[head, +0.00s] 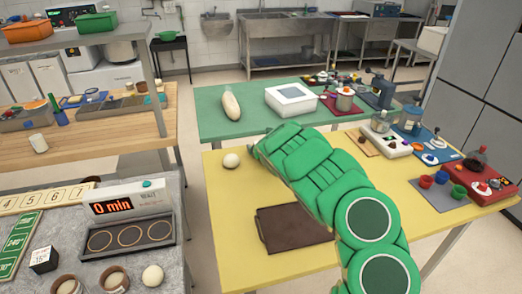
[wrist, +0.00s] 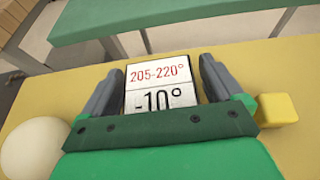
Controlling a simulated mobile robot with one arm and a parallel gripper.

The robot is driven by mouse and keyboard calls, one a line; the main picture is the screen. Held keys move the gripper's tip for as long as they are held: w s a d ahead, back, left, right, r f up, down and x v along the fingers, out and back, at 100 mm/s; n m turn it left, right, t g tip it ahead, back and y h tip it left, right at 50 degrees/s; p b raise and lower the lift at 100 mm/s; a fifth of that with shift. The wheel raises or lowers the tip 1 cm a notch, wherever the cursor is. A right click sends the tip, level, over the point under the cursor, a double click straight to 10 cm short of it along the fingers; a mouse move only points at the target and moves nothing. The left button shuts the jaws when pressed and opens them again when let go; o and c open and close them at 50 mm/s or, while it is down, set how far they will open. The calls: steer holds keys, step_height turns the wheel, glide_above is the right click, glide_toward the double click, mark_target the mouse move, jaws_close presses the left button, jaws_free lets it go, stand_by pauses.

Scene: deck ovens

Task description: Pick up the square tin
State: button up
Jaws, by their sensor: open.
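My gripper (wrist: 160,64) is open low over the yellow table, its two grey fingers apart. A small white block (wrist: 160,92) printed "205-220°" and "-10°" shows between the fingers, which stand on either side of it; I cannot tell whether they touch it. In the head view my green arm hides the fingers and that block. I cannot identify the square tin with certainty. A flat, dark brown, squarish piece (head: 292,228) lies on the yellow table, partly behind my arm. A white square box (head: 291,98) stands on the green table, away from my gripper.
A pale ball (head: 231,160) lies left of my gripper and shows in the wrist view (wrist: 34,148). A yellow block (wrist: 277,108) is to the right. Jars and small cups crowd the yellow table's right side. The yellow table's front left (head: 228,240) is clear.

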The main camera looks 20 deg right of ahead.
steer(key=shift+w+f, duration=0.15)
steer(key=shift+w, duration=0.05)
steer(key=shift+c, duration=0.2)
steer(key=c, duration=1.2)
steer(key=shift+o, duration=0.2)
